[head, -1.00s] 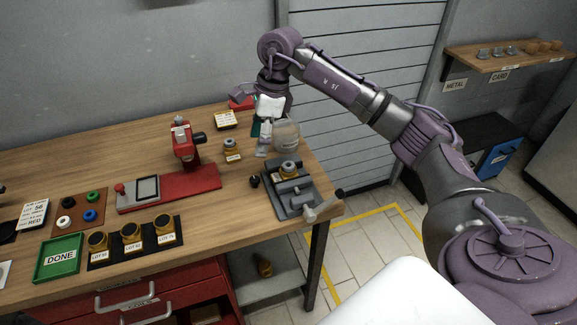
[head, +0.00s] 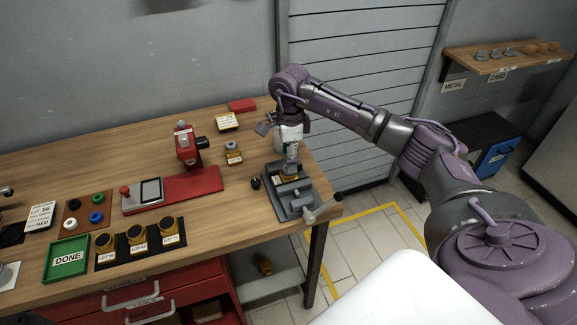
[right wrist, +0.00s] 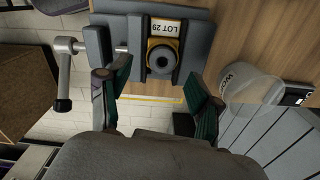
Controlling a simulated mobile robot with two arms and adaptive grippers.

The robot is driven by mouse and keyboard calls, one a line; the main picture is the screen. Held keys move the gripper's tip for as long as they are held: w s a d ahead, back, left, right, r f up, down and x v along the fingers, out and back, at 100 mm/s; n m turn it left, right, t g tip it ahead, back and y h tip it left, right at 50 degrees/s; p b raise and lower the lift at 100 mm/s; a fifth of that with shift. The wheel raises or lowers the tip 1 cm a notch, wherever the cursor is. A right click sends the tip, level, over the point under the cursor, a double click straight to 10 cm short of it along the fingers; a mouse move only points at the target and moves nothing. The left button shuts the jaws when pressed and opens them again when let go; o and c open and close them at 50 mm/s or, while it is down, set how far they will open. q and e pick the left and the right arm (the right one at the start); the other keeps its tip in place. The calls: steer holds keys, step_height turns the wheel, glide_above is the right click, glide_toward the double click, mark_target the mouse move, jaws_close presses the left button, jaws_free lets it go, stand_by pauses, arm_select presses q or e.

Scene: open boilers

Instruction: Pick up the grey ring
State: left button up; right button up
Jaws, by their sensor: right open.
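In the right wrist view a grey ring (right wrist: 162,59) with a dark centre sits on top of a brass-coloured boiler labelled LOT 29 (right wrist: 167,27). The boiler stands between the jaws of a grey vise (right wrist: 196,42), which also shows in the head view (head: 294,207). My right gripper (right wrist: 157,97) is open and empty. Its green-padded fingers are apart, one to each side of the ring in the wrist picture, with the ring slightly beyond their tips. My left gripper is out of view.
A clear tub (right wrist: 245,88) stands close beside the vise. The vise handle (head: 322,210) sticks out past the table edge. A red press (head: 187,150), another boiler (head: 233,153), a green DONE tray (head: 67,258) and a dark stand with several boilers (head: 137,243) are further left.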

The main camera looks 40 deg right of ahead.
step_height(320, 180, down, 3)
steer(key=shift+w+f+p, duration=0.15)
steer(key=shift+f+p, duration=0.05)
steer(key=shift+p, duration=0.25)
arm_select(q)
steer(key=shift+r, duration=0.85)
arm_select(e)
steer(key=c, duration=0.8)
steer(key=shift+c, duration=0.2)
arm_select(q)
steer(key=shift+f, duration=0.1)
arm_select(e)
steer(key=shift+r, duration=0.1)
